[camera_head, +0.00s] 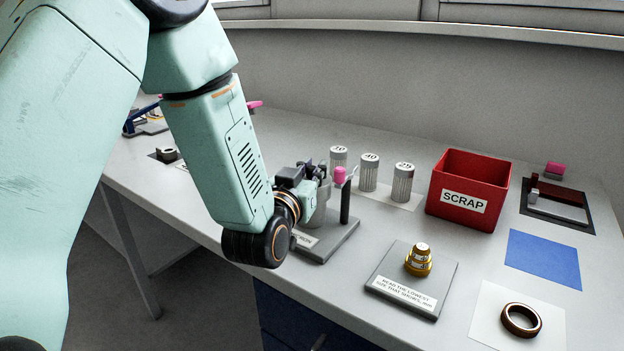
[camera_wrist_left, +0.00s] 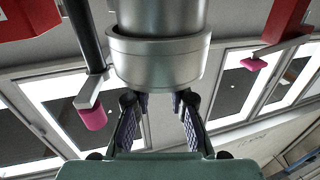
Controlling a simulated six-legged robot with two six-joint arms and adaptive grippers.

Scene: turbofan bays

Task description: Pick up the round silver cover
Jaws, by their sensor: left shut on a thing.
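The round silver cover (camera_wrist_left: 158,62) shows large in the left wrist view, a wide smooth cap with a rim on a narrower silver cylinder (camera_wrist_left: 160,15). My left gripper (camera_wrist_left: 158,98) is shut on the cover, with its two dark ribbed fingers at the cap. In the head view my left gripper (camera_head: 318,176) is over the grey stand (camera_head: 335,240), beside a black post with a pink tip (camera_head: 340,175). There the cylinder is partly hidden by my gripper, and the cover cannot be made out clearly. My right gripper is not in view.
Silver numbered cylinders (camera_head: 403,183) stand behind the stand. A red SCRAP bin (camera_head: 470,190) is to their right. A brass stepped piece sits on a grey labelled plate (camera_head: 385,298). A bronze ring (camera_head: 521,320) and blue mat (camera_head: 543,258) lie at the right.

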